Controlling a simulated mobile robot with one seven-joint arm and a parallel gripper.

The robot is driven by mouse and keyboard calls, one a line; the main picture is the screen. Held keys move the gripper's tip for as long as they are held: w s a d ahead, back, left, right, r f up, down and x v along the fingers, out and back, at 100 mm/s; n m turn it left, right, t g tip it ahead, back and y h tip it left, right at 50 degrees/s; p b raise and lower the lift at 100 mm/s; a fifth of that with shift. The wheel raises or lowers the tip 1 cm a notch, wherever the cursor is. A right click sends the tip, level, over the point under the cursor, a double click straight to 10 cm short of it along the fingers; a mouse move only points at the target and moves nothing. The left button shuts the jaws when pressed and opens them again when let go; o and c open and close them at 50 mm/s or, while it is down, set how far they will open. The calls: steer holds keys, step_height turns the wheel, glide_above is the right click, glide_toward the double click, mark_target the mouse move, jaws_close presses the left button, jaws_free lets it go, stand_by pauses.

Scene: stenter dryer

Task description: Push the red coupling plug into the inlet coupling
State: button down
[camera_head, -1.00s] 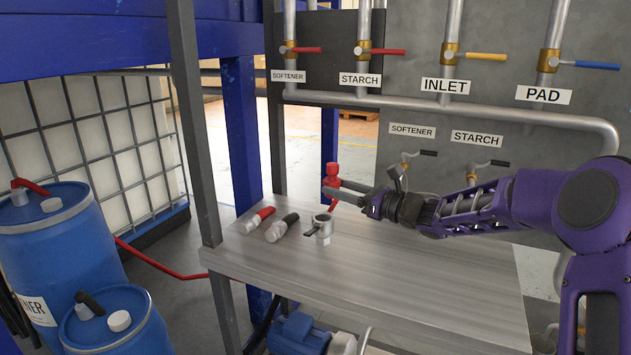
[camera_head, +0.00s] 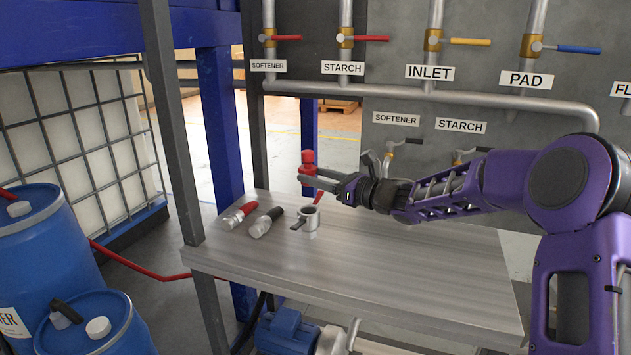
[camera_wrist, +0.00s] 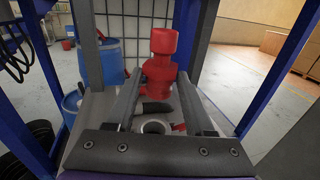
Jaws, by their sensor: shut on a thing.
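The red coupling plug (camera_head: 308,162) is upright in my gripper (camera_head: 318,182), which is shut on it. It also shows in the wrist view (camera_wrist: 160,62) between the two fingers. The inlet coupling (camera_head: 311,214) appears to be the metal cup with a dark lever, open at the top, standing on the table. In the head view the plug is above the cup with a clear gap. In the wrist view the cup's mouth (camera_wrist: 153,127) shows below the fingers, partly covered by the gripper.
A red-ended fitting (camera_head: 240,215) and a black-ended fitting (camera_head: 267,222) lie on the table (camera_head: 400,268) left of the cup. A grey post (camera_head: 172,120) stands at the table's left edge. Blue drums (camera_head: 28,240) stand further left. The table's right part is clear.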

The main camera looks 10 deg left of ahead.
steer(key=shift+s+f+m+t+b, duration=0.1)
steer(key=shift+f+m+t+b, duration=0.2)
steer(key=shift+t+b, duration=0.1)
glide_above(316, 212)
steer(key=s, duration=0.2)
steer(key=shift+d+f, duration=0.2)
steer(key=shift+f, duration=2.4)
steer(key=shift+s+f+h, duration=0.1)
steer(key=shift+f+h, duration=0.2)
steer(key=shift+f, duration=1.35)
steer(key=shift+c, duration=1)
jaws_free()
steer(key=shift+f, duration=0.15)
steer(key=shift+s+f, duration=0.1)
steer(key=shift+f, duration=0.05)
steer(key=v, duration=1.7)
steer(key=shift+d, duration=0.2)
